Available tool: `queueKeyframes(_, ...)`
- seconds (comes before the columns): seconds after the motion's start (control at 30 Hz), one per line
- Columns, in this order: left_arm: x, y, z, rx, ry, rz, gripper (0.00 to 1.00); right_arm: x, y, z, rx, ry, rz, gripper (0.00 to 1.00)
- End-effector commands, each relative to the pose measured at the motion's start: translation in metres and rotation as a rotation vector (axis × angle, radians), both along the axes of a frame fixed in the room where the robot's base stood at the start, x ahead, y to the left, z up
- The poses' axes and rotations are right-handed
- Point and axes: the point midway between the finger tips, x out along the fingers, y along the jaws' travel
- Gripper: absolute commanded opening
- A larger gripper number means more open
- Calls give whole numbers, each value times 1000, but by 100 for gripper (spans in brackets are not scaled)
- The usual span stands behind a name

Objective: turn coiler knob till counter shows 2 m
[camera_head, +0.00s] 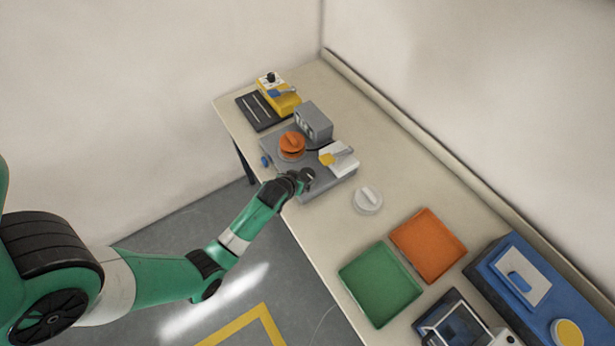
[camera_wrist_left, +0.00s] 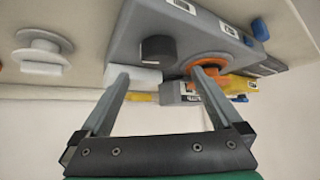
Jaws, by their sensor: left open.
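The grey coiler (camera_head: 326,184) stands on the bench with an orange spool (camera_head: 291,145) on top. A dark round knob (camera_wrist_left: 158,48) sits on its upper face. It also shows in the head view (camera_head: 308,173), partly behind my gripper. A blue knob (camera_head: 265,161) is on the coiler's left side. The grey counter box (camera_head: 315,119) stands behind the spool; its reading is too small to tell. My left gripper (camera_wrist_left: 160,77) is open and empty, its fingers apart, close to the dark knob. No contact with the knob shows. My right gripper is not in view.
A yellow device (camera_head: 283,102) and black rack (camera_head: 252,115) stand beyond the coiler. A white spool (camera_head: 368,200), green tray (camera_head: 379,285), orange tray (camera_head: 428,245) and blue machine (camera_head: 500,290) lie to the right.

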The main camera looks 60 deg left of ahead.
Motion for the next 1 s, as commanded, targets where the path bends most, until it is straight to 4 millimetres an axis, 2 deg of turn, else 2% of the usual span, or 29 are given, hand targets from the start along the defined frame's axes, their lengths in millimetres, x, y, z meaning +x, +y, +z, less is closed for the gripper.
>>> queueKeyframes(0.03,7,6,-13,-1,1,1,100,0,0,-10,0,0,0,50)
queueKeyframes(0.1,15,14,-25,-1,1,1,100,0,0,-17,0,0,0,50)
queueKeyframes(0.3,34,30,-48,1,-1,0,100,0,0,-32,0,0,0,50)
queueKeyframes(0.7,39,35,-51,1,-1,0,98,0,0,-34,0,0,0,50)
queueKeyframes(1.0,39,35,-51,1,-1,0,44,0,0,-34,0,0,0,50)
